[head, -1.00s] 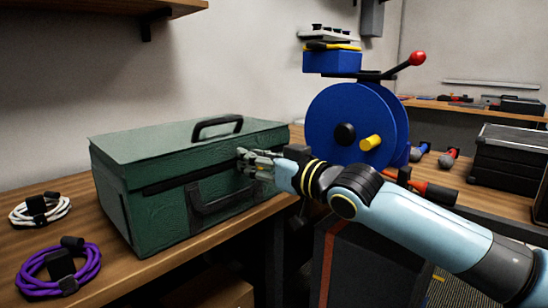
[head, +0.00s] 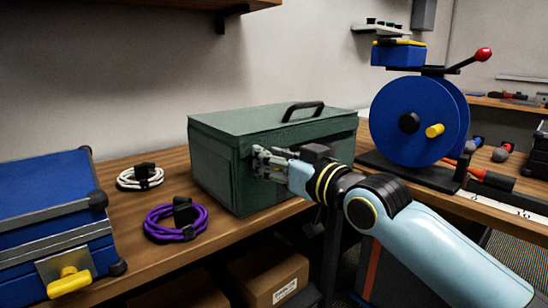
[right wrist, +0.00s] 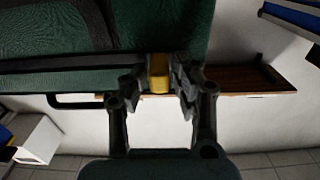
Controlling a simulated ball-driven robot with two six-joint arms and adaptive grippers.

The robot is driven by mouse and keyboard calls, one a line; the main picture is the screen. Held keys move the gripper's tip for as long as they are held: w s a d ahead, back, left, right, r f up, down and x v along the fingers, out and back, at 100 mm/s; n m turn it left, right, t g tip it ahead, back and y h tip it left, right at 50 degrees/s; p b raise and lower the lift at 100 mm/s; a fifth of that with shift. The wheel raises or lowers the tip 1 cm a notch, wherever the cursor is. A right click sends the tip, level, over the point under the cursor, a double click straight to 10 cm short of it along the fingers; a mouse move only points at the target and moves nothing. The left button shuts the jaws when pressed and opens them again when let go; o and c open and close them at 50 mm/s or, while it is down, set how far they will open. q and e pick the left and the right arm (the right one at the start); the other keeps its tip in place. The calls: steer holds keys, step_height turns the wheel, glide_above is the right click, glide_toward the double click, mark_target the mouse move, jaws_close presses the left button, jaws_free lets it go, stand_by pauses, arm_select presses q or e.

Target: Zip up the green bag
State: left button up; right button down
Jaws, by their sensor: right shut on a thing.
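The green bag (head: 218,172) stands upright on the wooden bench, lid down, with a black handle (head: 303,111) on top. My right gripper (head: 262,163) is at the bag's front face, near its left front corner, at the height of the seam under the lid. In the right wrist view, my right gripper (right wrist: 159,78) is shut on a small yellow zip pull (right wrist: 159,74), with the green bag (right wrist: 150,25) behind it. A dark seam (right wrist: 65,63) runs left from the pull there. My arm hides much of the bag's front. My left gripper is out of view.
A white cable coil (head: 140,178) and a purple cable coil (head: 160,222) lie left of the bag. A blue case (head: 45,215) with a yellow latch stands at far left. A blue reel (head: 415,122) stands on the right. Bare bench (head: 112,208) lies between case and coils.

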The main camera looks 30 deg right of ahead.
steer(key=shift+f, duration=0.2)
steer(key=c, duration=1.4)
jaws_free()
steer(key=shift+a, duration=0.1)
steer(key=shift+o, duration=0.8)
steer(key=shift+a+r, duration=0.1)
steer(key=shift+a, duration=0.1)
steer(key=shift+d, duration=0.1)
steer(key=s+d, duration=0.1)
steer(key=s, duration=1.1)
steer(key=shift+d, duration=0.35)
